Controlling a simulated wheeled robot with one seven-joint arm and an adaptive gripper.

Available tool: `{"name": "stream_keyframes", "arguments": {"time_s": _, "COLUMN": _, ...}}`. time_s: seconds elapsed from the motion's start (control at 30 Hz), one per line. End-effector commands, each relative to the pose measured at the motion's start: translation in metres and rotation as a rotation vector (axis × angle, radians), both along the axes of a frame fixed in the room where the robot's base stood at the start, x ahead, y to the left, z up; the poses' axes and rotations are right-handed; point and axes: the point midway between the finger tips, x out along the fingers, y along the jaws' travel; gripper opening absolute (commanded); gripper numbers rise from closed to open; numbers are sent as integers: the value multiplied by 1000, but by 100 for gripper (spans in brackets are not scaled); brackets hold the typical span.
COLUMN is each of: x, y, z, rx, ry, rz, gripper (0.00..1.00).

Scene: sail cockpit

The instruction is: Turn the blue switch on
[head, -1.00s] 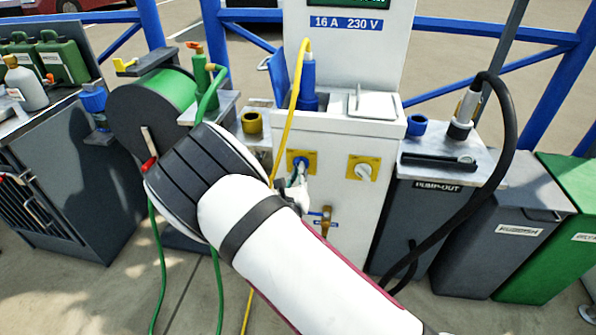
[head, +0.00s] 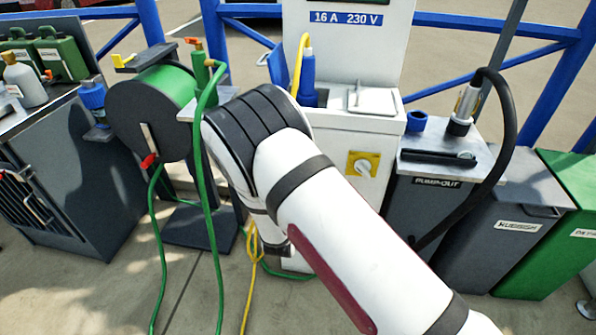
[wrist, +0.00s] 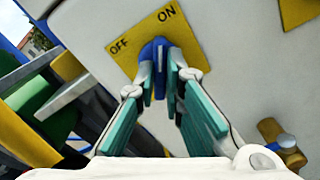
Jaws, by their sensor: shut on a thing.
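The blue switch (wrist: 159,50) sits on a yellow plate (wrist: 128,62) on the white pedestal. The plate is marked OFF on the left and ON on the upper right, tilted in the wrist view. My gripper (wrist: 164,68) is shut on the blue switch, with a finger on each side of its grip. The grip stands near vertical in the wrist view, pointing between the OFF and ON marks. In the head view my arm hides the switch and the gripper.
A white switch on a second yellow plate (head: 362,164) is to the right on the pedestal (head: 350,230). A brass tap with a blue handle (wrist: 280,144) is below right. A green hose reel (head: 150,110) and hanging hoses are close on the left.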

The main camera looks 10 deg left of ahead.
Motion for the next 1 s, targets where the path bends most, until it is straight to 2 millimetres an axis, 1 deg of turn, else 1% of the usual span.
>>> {"name": "stream_keyframes", "arguments": {"time_s": 0.2, "x": 0, "y": 0, "z": -1, "rx": 130, "ry": -3, "rz": 0, "gripper": 0}}
{"name": "stream_keyframes", "arguments": {"time_s": 0.4, "x": -1, "y": 0, "z": -1, "rx": 200, "ry": -4, "rz": 1, "gripper": 0}}
{"name": "stream_keyframes", "arguments": {"time_s": 0.97, "x": -1, "y": 0, "z": -1, "rx": 231, "ry": -5, "rz": 1, "gripper": 0}}
{"name": "stream_keyframes", "arguments": {"time_s": 1.0, "x": -1, "y": 0, "z": -1, "rx": 231, "ry": -5, "rz": 1, "gripper": 12}}
